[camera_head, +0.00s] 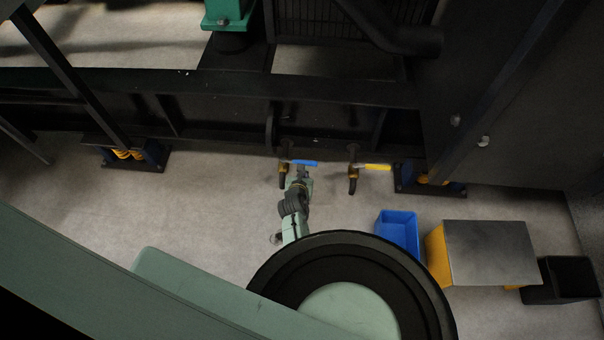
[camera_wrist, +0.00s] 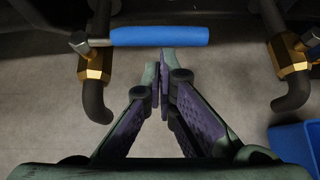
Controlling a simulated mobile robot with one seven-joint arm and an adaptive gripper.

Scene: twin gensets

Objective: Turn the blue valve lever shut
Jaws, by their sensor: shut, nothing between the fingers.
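The blue valve lever (camera_head: 304,163) sticks out to the right from a brass valve (camera_head: 284,168) on a dark pipe below the black frame. In the wrist view the blue lever (camera_wrist: 160,36) lies level across the upper middle, joined at its left end to the brass valve body (camera_wrist: 95,62). My gripper (camera_wrist: 165,60) is shut and empty, its fingertips just below the lever's middle in the picture. I cannot tell whether they touch it. In the head view my gripper (camera_head: 303,174) is right at the lever.
A second brass valve (camera_head: 353,172) with a yellow lever (camera_head: 376,167) is to the right. A blue bin (camera_head: 398,231), a grey-topped yellow stand (camera_head: 490,252) and a black box (camera_head: 562,280) stand on the floor at right. The floor left of my arm is clear.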

